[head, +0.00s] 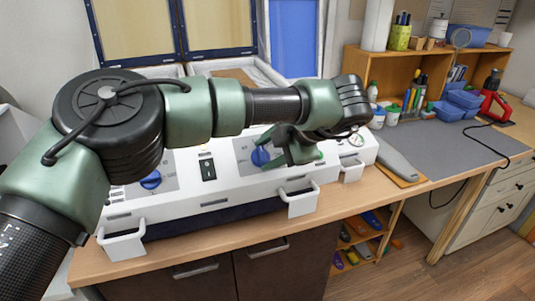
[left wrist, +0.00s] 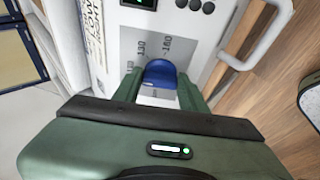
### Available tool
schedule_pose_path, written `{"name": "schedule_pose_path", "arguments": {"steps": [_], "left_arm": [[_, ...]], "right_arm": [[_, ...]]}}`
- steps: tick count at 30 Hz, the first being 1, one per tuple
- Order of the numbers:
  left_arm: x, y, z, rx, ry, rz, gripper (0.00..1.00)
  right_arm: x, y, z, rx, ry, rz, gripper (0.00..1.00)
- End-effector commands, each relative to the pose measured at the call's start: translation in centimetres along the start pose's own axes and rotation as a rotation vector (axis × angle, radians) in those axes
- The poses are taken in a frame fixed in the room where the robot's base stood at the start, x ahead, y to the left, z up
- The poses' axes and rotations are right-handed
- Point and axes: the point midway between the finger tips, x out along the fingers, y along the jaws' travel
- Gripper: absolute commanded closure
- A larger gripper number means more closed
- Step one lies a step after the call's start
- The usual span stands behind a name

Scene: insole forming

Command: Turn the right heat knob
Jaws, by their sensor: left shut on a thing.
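The right heat knob (head: 261,156) is a blue dial on the white front panel of the machine (head: 215,190). It also shows in the left wrist view (left wrist: 160,74), over a grey scale with printed numbers such as 130 and 160. My left gripper (head: 272,150) reaches over the machine to this knob. Its green fingers (left wrist: 162,88) stand on either side of the knob and are shut on it. In the head view the fingers partly hide the knob's right side. A second blue knob (head: 150,180) sits on the panel's left. My right gripper is not in view.
A black switch (head: 208,170) sits between the knobs. White handles (head: 302,199) stick out at the machine's front. A grey tool with a wooden base (head: 397,163) lies to the right, next to a dark mat (head: 440,150). Shelves with pots and bins stand behind.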

Motion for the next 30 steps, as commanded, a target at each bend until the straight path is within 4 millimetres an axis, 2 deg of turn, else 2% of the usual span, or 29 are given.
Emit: {"name": "schedule_pose_path", "arguments": {"steps": [16, 17, 18, 19, 30], "left_arm": [[-0.06, 0.01, 0.11, 0.022, -0.005, 0.01, 0.99], [-0.06, 0.0, 0.11, 0.022, -0.005, 0.01, 0.53], [-0.05, 0.0, 0.1, 0.022, -0.004, 0.01, 0.42], [-0.05, 0.0, 0.1, 0.022, -0.004, 0.01, 0.36], [-0.41, -0.07, 0.11, 0.022, -0.003, 0.009, 0.36]], "right_arm": [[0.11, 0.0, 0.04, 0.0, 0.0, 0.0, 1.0], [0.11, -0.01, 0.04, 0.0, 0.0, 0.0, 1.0], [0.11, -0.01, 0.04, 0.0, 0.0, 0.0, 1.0], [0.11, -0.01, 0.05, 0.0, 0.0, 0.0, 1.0], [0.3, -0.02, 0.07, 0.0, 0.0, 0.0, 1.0]]}}
